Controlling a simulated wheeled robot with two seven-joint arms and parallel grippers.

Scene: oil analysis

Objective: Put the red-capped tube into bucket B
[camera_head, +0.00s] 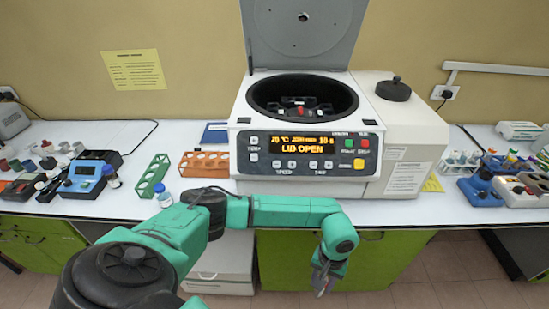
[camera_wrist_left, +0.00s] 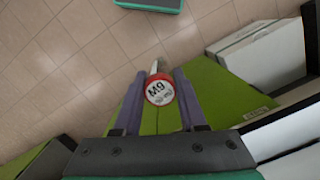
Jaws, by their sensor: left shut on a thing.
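My left gripper (camera_head: 323,278) hangs in front of the bench, below the table edge, pointing down. In the left wrist view the gripper (camera_wrist_left: 158,88) is shut on the red-capped tube (camera_wrist_left: 159,91), whose white cap top reads "M9" inside a red rim. In the head view the tube is hardly visible at the fingertips. The centrifuge (camera_head: 310,158) stands on the bench with its lid (camera_head: 303,35) raised; its display reads "LID OPEN". Dark buckets with small red and white parts sit in its bowl (camera_head: 262,96). I cannot make out which is bucket B. My right gripper is not in view.
An orange rack (camera_head: 204,164) and a green rack (camera_head: 152,175) stand left of the centrifuge, near a blue-capped bottle (camera_head: 164,198). Blue devices and tubes crowd both bench ends. Green cabinets (camera_head: 390,258) lie under the bench, with floor in front.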

